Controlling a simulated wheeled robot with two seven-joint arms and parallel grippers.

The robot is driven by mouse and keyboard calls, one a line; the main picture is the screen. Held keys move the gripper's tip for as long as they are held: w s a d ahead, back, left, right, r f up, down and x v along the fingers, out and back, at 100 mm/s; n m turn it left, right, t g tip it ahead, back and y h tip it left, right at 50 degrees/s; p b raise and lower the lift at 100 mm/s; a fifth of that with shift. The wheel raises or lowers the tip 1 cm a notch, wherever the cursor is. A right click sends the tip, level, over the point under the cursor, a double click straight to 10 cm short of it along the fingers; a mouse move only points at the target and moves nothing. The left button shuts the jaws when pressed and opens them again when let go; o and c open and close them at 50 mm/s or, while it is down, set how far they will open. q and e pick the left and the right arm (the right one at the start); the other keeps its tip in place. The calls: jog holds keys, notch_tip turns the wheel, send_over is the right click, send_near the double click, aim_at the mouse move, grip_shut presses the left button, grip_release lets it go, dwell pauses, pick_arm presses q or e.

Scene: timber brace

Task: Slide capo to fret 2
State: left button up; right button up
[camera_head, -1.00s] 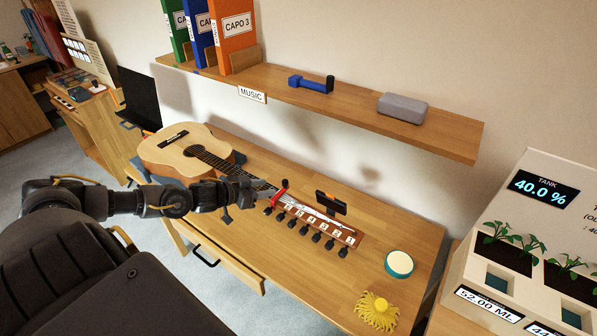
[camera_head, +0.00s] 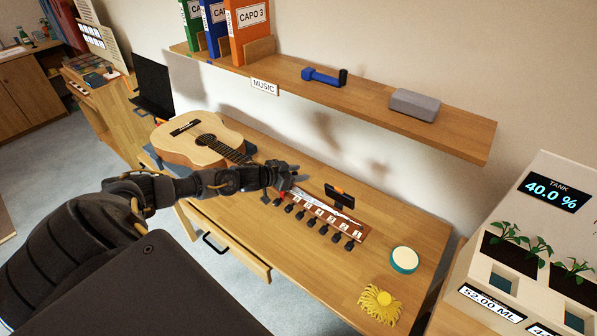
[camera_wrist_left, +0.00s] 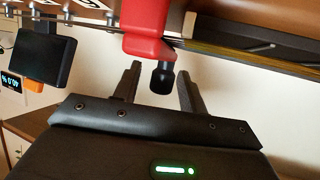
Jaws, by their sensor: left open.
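The guitar (camera_head: 190,150) lies on the wooden workbench, its neck running to the right toward a headstock with several dark pegs and white numbered labels. The red capo (camera_wrist_left: 147,28) sits on the neck at the top of the left wrist view, with a black knob (camera_wrist_left: 162,80) sticking out toward me. My left gripper (camera_wrist_left: 160,75) is open, with one finger on each side of the knob and visible gaps. In the head view my left gripper (camera_head: 291,175) is over the neck and mostly hides the capo. My right gripper is not in view.
A black clip-on device (camera_head: 340,195) stands at the headstock, and shows in the wrist view (camera_wrist_left: 42,60). A round teal-rimmed tin (camera_head: 404,260) and a yellow fringed item (camera_head: 381,303) lie at the bench's right. A wooden shelf (camera_head: 455,136) overhangs behind.

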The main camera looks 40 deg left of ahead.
pick_arm(q)
jog(key=shift+w+d+f, duration=0.1)
jog(key=shift+w+f, duration=0.05)
jog(key=shift+w, duration=0.15)
grip_shut()
jog(key=a+b, duration=0.2)
jog(key=a, duration=0.5)
jog(key=shift+s, duration=0.1)
grip_release()
